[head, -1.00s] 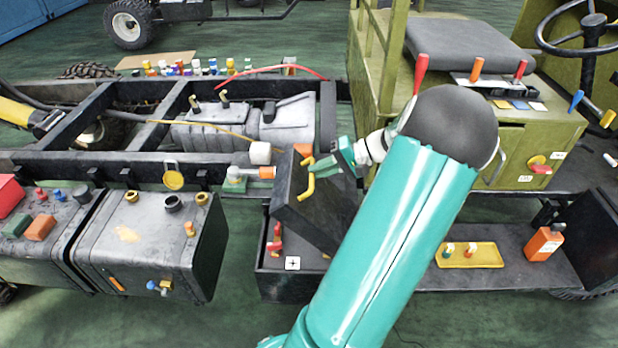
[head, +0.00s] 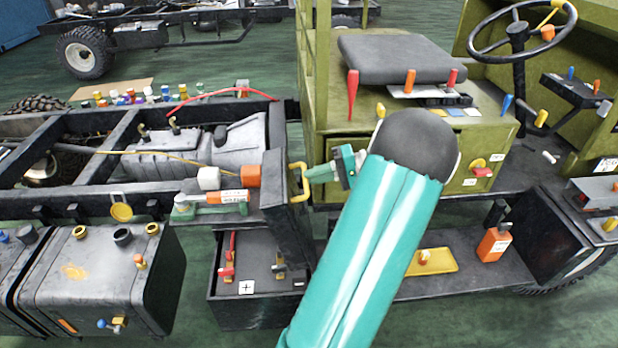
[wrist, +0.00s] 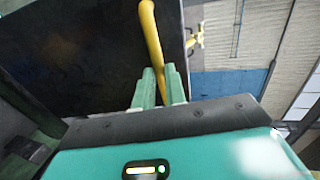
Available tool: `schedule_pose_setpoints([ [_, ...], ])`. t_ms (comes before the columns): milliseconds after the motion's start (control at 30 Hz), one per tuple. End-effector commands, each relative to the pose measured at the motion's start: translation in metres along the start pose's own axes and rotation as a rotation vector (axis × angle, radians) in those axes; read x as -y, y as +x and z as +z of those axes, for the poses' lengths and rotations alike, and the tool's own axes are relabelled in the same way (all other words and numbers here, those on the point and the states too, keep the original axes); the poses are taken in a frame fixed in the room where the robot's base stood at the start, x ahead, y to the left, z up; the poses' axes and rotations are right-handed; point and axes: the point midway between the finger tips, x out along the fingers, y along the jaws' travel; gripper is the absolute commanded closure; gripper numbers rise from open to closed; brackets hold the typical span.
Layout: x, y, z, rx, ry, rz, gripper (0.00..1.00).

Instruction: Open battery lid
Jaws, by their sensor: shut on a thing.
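The battery lid (head: 284,212) is a dark panel standing steeply raised at the right side of the battery box (head: 215,310). Its yellow handle (head: 296,184) is on the lid's upper part. My gripper (head: 309,174) is shut on the handle. In the wrist view the green fingers (wrist: 160,84) close around the yellow bar (wrist: 150,35), with the dark lid (wrist: 75,60) filling the left. Inside the open box a battery with a plus mark (head: 246,287), a red terminal (head: 227,267) and a brass-coloured terminal (head: 280,265) show.
An orange and white cylinder (head: 225,196) on a small ledge and an orange block (head: 250,176) are close left of the lid. The olive cab (head: 340,160) stands right behind my gripper. A tray (head: 432,262) and orange bottle (head: 494,244) sit on the right step.

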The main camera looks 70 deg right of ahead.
Motion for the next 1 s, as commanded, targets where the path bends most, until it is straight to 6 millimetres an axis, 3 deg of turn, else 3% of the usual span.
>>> schedule_pose_setpoints([
  [33,-0.0106,-0.0026,0.0023,-0.004,0.015,0.014,1.00],
  [100,-0.0121,-0.0040,0.0026,-0.003,0.017,0.015,1.00],
  [667,-0.0147,-0.0062,0.0036,-0.002,0.022,0.012,1.00],
  [700,-0.0146,-0.0065,0.0036,-0.002,0.022,0.012,0.80],
  [767,-0.0141,-0.0067,0.0033,-0.002,0.021,0.012,0.68],
  [1000,-0.0113,-0.0080,0.0023,-0.002,0.015,0.010,0.66],
])
